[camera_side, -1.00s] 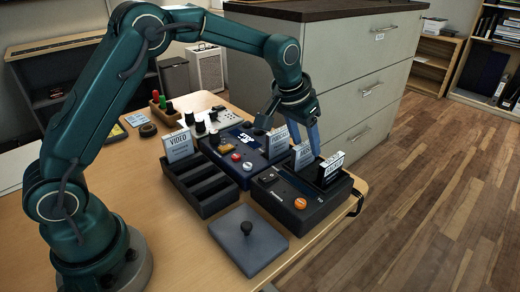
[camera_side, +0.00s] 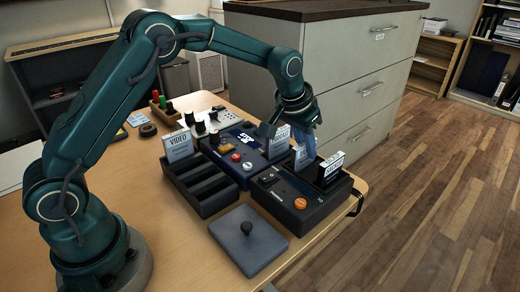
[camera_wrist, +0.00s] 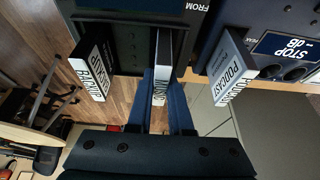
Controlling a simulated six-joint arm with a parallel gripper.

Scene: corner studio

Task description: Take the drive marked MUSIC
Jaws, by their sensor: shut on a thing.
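The MUSIC drive (camera_wrist: 161,70) is a thin light-edged slab standing between my two blue fingers in the wrist view. Its white label (camera_side: 299,157) is partly covered in the side view. My gripper (camera_wrist: 161,98) is shut on it from both sides. In the side view my gripper (camera_side: 308,145) is low over the black dock (camera_side: 270,190), and the drive still appears to be at its slot. The drive's lower end is hidden.
The BACKUP drive (camera_wrist: 91,75) and the PODCAST drive (camera_wrist: 231,70) stand on either side, close to my fingers. A VIDEO drive (camera_side: 179,146) stands at an otherwise empty-looking slotted rack (camera_side: 205,208). A grey lid with a knob (camera_side: 247,250) lies in front.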

